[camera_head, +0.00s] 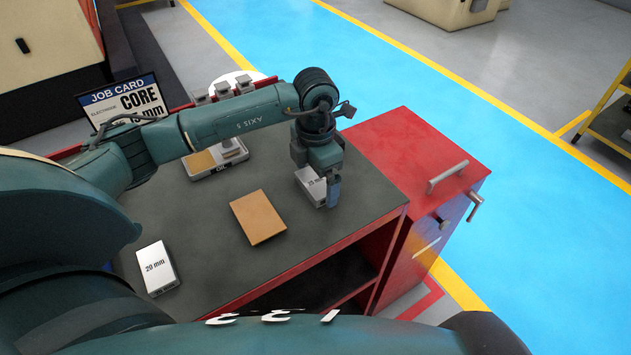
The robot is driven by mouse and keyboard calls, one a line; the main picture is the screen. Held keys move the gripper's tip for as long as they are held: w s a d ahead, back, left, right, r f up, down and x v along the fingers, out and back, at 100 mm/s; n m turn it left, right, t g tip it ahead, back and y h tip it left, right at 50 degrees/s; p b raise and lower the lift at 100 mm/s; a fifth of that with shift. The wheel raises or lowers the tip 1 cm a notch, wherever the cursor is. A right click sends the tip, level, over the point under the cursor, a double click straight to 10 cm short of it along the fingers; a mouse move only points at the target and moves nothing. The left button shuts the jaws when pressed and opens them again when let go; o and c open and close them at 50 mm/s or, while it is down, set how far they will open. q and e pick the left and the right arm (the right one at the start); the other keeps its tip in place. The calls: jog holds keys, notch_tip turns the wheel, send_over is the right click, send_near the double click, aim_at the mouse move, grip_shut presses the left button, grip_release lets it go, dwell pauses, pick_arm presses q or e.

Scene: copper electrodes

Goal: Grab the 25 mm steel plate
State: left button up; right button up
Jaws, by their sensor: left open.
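A light steel plate (309,185) lies near the right part of the dark table top. Its printed label is partly covered and small; it seems to read 25 mm. My left gripper (326,190) points down right over this plate. It is open, with one dark finger at the plate's right side; the other finger is hard to make out. I cannot tell whether the fingers touch the plate. Another steel plate (157,268), marked 20 mm, lies at the front left of the table. My right gripper is not in view.
A copper-brown plate (258,217) lies mid-table. A tray (205,172) with a brown block and a metal piece stands behind it. A job card (125,98) stands at the back left. A red cabinet (408,150) with handles adjoins the table's right side.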

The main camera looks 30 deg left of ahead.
pick_arm(q)
jog(key=shift+f, duration=0.45)
jog(key=shift+c, duration=0.2)
jog(key=c, duration=1.5)
jog(key=shift+r, duration=0.15)
jog(key=shift+c, duration=0.2)
